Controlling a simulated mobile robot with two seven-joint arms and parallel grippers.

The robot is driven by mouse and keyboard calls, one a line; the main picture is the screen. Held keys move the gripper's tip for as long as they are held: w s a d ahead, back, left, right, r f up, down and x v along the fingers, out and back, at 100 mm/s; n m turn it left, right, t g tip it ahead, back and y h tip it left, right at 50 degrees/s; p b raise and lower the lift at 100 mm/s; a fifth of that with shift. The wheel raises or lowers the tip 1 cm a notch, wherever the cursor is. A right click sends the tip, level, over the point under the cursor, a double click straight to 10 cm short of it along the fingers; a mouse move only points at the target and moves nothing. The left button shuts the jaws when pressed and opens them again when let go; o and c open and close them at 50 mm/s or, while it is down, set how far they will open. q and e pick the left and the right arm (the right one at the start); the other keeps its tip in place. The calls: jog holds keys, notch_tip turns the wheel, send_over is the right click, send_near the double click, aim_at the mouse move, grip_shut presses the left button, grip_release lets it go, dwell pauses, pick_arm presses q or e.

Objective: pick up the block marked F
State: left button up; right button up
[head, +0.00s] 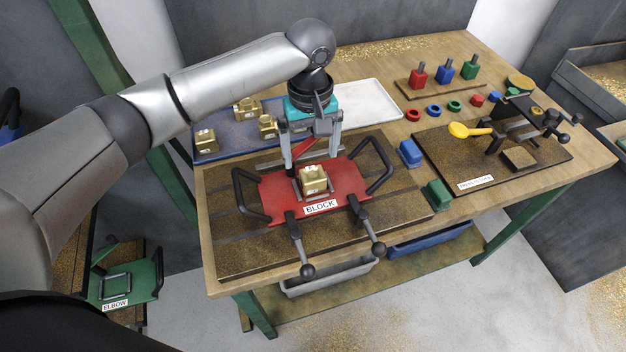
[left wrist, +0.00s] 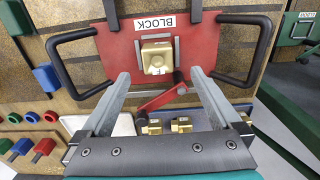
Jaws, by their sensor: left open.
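A brass block (head: 313,181) sits in the red plate labelled BLOCK (head: 275,207). It also shows in the left wrist view (left wrist: 155,58). My left gripper (head: 311,165) is open and empty, with its fingers pointing down just behind and above this block. More brass blocks stand on the blue tray: one at the left (head: 207,141), one at the back (head: 247,110) and one near the gripper (head: 268,128). My right gripper is out of view.
The blue tray (head: 228,145) lies behind the red plate, beside a pale empty tray (head: 368,101). Black handles flank the red plate and clamp levers stick out in front. Blue (head: 410,153) and green (head: 438,194) blocks stand to the right, near a dark board with a yellow-handled tool (head: 470,131).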

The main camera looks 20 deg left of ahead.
aim_at(313, 175)
pick_arm(q)
notch_tip(313, 175, down, 4)
jog(key=shift+r, duration=0.2)
jog(key=f, duration=0.2)
jog(key=f+b, duration=0.1)
jog(key=f, duration=0.1)
jog(key=shift+d+f, duration=0.2)
jog(key=shift+f, duration=0.15)
jog(key=shift+s+f, duration=0.1)
jog(key=shift+f, duration=0.05)
grip_shut()
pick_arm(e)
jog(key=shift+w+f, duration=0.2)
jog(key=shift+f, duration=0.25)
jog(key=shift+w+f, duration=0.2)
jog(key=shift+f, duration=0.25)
pick_arm(q)
jog(key=shift+d, duration=0.1)
